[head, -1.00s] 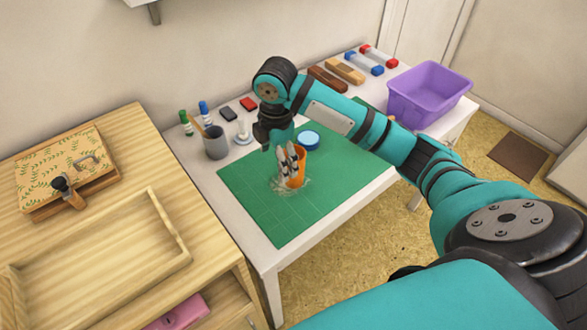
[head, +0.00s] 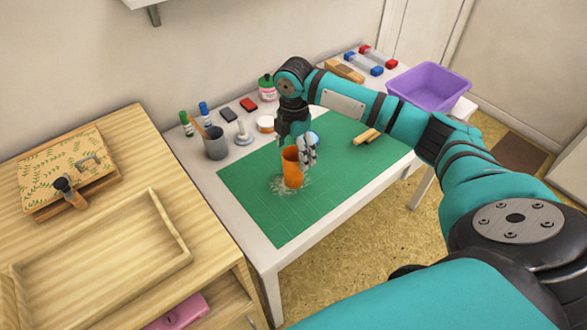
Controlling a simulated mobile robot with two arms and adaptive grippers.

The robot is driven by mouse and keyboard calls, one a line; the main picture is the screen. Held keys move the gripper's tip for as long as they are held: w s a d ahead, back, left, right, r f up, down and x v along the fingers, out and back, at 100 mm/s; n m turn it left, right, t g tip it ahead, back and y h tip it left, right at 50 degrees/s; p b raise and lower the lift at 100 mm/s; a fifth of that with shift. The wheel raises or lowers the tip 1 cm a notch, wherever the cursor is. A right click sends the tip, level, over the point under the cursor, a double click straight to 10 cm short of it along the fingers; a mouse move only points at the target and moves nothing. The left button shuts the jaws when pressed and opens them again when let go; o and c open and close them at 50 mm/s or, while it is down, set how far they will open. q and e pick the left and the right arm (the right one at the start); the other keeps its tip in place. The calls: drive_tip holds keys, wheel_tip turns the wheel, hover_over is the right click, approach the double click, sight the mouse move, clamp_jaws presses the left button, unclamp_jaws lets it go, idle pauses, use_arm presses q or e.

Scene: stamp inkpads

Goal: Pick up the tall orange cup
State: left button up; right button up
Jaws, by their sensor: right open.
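The tall orange cup (head: 292,171) stands upright on the green mat (head: 252,205), on a pale, see-through patch (head: 278,184). Its rim and front show. My right gripper (head: 308,157) points down from above. Its grey fingers are open and beside the cup's right side, at the height of its upper part. I cannot tell whether a finger touches the cup. The gripper holds nothing that I can see. A blue round lid-like thing (head: 315,136) is partly hidden behind the fingers. My left gripper is out of view.
A grey cup (head: 215,143) with a brush, a white stamp-like thing (head: 243,134) and small jars stand left and behind. A purple bin (head: 429,86) stands at the far right. The front of the mat is clear.

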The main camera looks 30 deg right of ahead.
drive_tip(key=shift+s+a+f+p, duration=0.1)
drive_tip(key=shift+f+p, duration=0.25)
drive_tip(key=shift+f, duration=2.45)
drive_tip(key=c, duration=1.2)
